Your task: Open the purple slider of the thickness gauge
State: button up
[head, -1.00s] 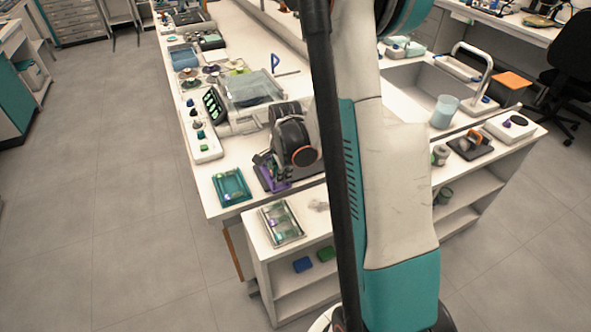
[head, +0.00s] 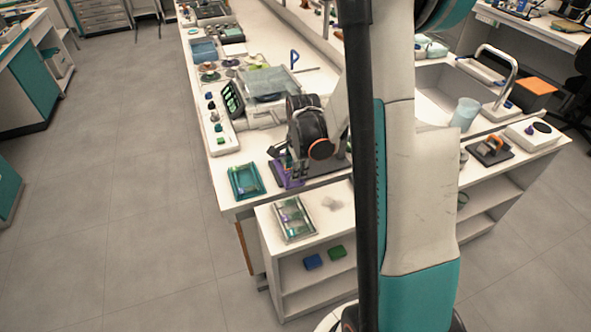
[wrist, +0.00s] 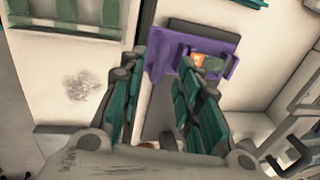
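The thickness gauge's purple slider (wrist: 188,50) shows in the wrist view as a flat purple piece with raised ends, beside a dark grey block (wrist: 215,33). In the head view the purple part (head: 287,180) lies at the bench's near end, partly hidden by my dark wrist.
A teal tray (head: 246,181) and a clear-lidded tray (head: 293,219) lie left of and nearer than the gauge. A white strip with knobs (head: 221,143) and a glass-topped device (head: 268,86) stand farther back. A sink (head: 440,92) is at right.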

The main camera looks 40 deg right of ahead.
notch_tip(320, 180, up, 10)
jog(key=s, duration=0.2)
jog(key=shift+a+r, duration=0.2)
jog(key=shift+a, duration=0.05)
dwell(0.4)
